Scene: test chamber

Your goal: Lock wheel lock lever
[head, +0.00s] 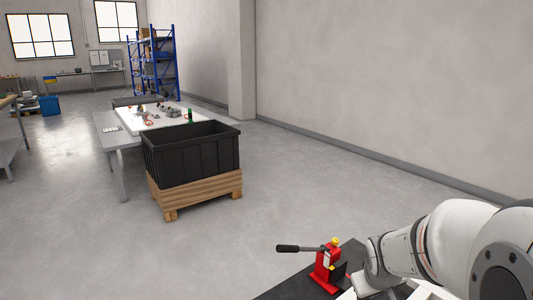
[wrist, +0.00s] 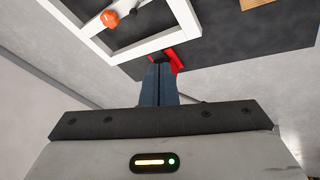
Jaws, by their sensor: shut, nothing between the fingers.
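A red wheel lock unit (head: 322,276) stands on a dark panel at the lower right of the head view. Its lever (head: 290,248) has a black grip and sticks out to the left, roughly level. A yellow part (head: 335,241) sits at its top. My gripper (wrist: 159,68) is shut and empty in the wrist view, its dark fingers pressed together. Red parts of the unit (wrist: 174,58) show just behind and right of the fingertips. I cannot tell whether they touch. The lever cannot be made out in the wrist view.
A white frame (wrist: 150,46) and an orange knob (wrist: 109,18) show past the fingers. The dark panel (head: 281,291) carries the unit. A black crate (head: 190,161) on a wooden pallet (head: 197,196) stands farther off beside a cluttered table (head: 107,126). Open floor lies between.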

